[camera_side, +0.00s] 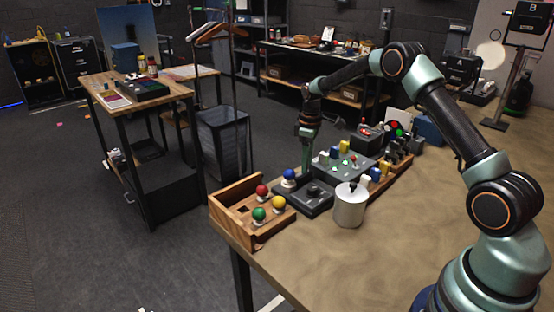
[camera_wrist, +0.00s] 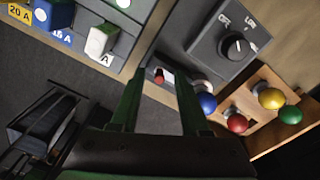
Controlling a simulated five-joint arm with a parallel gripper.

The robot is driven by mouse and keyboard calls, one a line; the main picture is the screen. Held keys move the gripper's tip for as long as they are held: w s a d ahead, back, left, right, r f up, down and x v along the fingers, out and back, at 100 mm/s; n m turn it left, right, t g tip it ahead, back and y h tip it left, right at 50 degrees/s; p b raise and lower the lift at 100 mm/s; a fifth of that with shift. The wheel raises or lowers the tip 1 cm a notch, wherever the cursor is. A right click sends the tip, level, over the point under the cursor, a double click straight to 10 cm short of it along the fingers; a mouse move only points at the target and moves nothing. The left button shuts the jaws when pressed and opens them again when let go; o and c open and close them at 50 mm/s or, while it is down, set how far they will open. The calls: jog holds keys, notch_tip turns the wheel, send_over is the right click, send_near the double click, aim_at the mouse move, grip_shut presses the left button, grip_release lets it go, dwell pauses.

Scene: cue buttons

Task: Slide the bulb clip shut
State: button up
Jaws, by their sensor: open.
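My gripper (camera_wrist: 158,78) is open, with its two green fingers apart. In the side view my gripper (camera_side: 306,168) points down at the far edge of the table, behind the dark dial box. A small red-tipped part (camera_wrist: 160,76) on a grey piece shows between the fingertips. It may be the bulb clip, but I cannot tell for sure. A blue bulb (camera_wrist: 207,103) with a pale base sits just right of the right finger, and it also shows in the side view (camera_side: 289,175). Contact between the fingers and the red-tipped part cannot be made out.
The dial box (camera_wrist: 237,48) stands close to the fingers. Red (camera_side: 262,190), yellow (camera_side: 279,203) and green (camera_side: 259,214) bulbs sit in a wooden tray (camera_side: 232,197). A grey panel (camera_side: 345,164) with coloured blocks lies right. The near tabletop is clear.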

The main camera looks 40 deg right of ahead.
grip_shut()
dwell(1.5)
